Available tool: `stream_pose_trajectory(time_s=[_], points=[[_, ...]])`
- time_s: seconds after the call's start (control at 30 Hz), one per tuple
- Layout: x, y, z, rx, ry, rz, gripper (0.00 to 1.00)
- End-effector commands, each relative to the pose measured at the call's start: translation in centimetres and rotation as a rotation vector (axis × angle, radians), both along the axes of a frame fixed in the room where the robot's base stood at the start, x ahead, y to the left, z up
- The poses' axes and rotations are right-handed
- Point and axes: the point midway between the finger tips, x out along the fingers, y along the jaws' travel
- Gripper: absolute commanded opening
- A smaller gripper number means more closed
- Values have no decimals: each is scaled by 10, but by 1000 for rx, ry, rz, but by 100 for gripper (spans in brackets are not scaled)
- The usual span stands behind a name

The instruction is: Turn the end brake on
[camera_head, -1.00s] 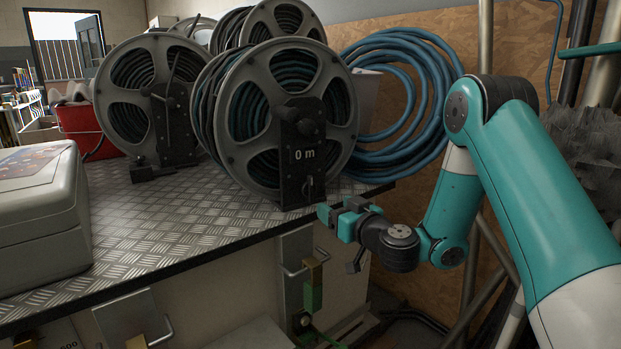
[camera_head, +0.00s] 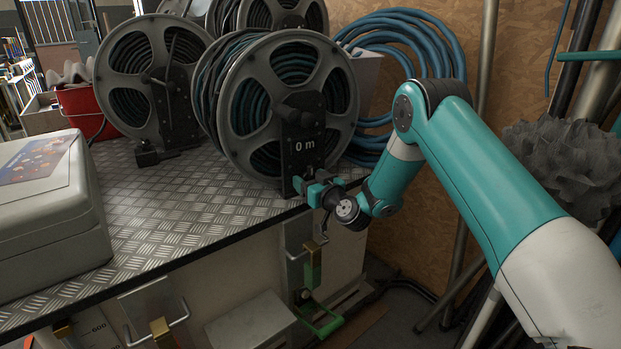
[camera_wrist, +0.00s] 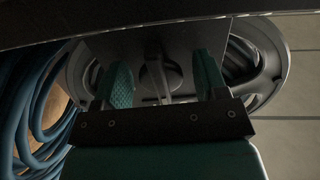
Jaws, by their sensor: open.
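The end reel (camera_head: 262,100) is a grey-flanged hose reel at the worktop's front corner. Its black bracket carries a "0 m" display (camera_head: 305,145). The brake lever is small and low on that bracket; in the head view my gripper (camera_head: 309,188) largely covers it. In the wrist view a grey lever (camera_wrist: 154,72) on a round base stands between my two teal fingers (camera_wrist: 162,84). The fingers are open, with gaps on both sides of the lever. I cannot tell whether the lever's position is on or off.
Other reels (camera_head: 155,80) stand left and behind on the checkered metal worktop (camera_head: 165,200). A grey case (camera_head: 50,200) fills the left corner. Blue hose coils (camera_head: 425,45) hang on the board wall. Latches with handles (camera_head: 305,250) are on the front below my gripper.

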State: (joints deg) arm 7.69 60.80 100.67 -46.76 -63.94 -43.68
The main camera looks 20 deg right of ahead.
Motion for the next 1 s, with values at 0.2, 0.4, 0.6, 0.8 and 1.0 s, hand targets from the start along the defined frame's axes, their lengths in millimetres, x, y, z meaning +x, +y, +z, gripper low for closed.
stream_pose_trajectory(time_s=[0.2, 0.4, 0.6, 0.8, 1.0], points=[[0, 0, 0, 0, 0, 0, 52], [0, 0, 0, 0, 0, 0, 21], [0, 0, 0, 17, 3, 0, 21], [0, 0, 0, 92, 18, 0, 21], [0, 1, 1, 239, 45, 0, 21]])
